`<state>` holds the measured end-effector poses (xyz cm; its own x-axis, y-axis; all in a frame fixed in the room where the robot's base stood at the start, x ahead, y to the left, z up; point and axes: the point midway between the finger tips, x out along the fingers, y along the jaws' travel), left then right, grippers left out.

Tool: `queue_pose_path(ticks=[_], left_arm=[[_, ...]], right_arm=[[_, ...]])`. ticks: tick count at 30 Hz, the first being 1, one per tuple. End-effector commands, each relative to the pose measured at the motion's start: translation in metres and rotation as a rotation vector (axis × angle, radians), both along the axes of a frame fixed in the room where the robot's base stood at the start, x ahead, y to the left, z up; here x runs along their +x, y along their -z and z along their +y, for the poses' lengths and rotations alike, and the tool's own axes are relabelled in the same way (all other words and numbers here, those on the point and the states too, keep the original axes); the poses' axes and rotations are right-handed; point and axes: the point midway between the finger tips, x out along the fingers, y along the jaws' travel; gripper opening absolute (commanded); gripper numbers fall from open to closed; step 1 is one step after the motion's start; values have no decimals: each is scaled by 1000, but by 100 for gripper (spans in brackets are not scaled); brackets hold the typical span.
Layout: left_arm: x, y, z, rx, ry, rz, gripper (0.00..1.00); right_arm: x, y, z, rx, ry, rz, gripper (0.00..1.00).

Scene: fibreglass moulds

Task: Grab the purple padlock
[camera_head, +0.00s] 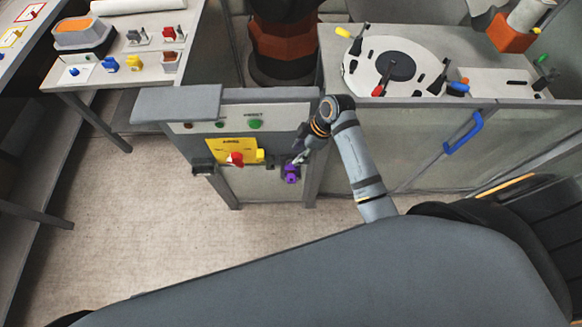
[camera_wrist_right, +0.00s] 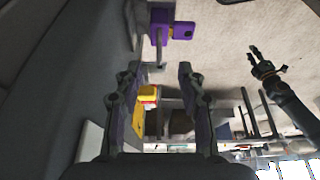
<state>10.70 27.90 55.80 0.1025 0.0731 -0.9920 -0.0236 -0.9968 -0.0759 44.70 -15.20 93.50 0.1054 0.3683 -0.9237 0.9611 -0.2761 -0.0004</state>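The purple padlock (camera_head: 291,174) hangs at the lower right of the cabinet's front panel in the head view. In the right wrist view the purple padlock (camera_wrist_right: 161,24) is beyond my fingertips, with a purple key-like piece sticking out to its right. My right gripper (camera_head: 299,159) is just above the padlock in the head view. Its two fingers (camera_wrist_right: 160,72) are apart in the wrist view, with nothing held between them. My left gripper (camera_wrist_right: 268,60) shows in the right wrist view with its fingers apart and empty. It is out of the head view.
A yellow sign (camera_head: 233,149) with a red knob (camera_head: 236,159) is left of the padlock. A grey ledge (camera_head: 176,104) juts out above the panel. A blue handle (camera_head: 463,133) is on the right-hand cabinet. The floor (camera_head: 150,220) in front is clear.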

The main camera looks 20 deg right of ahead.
Motion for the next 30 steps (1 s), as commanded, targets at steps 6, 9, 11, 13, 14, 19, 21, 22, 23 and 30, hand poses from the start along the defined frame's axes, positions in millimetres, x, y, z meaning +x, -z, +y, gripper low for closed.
queue_pose_path(ticks=[6,9,11,13,14,19,21,22,23,30], left_arm=[[0,-3,0,0,0,0,34],[0,-9,0,-1,0,0,34],[0,-15,-1,-1,0,0,34],[0,-21,-1,-1,-1,0,34],[0,-20,-1,-1,-1,0,34],[0,-21,-1,-1,-1,0,34],[0,-20,-1,-1,0,1,34],[0,-20,-1,-1,-1,1,34],[0,-20,-1,-1,0,1,34],[-1,-20,-1,-1,-1,1,34]], right_arm=[[2,13,5,-1,1,-1,40],[2,17,8,0,1,2,40],[3,26,13,1,1,5,40],[4,37,17,0,2,4,40],[5,43,19,0,2,3,40],[7,60,24,-1,2,-1,40],[8,61,24,-3,2,-2,40],[8,61,24,-3,2,-2,40],[7,61,24,-3,2,-2,40],[7,60,24,-2,2,-1,15]])
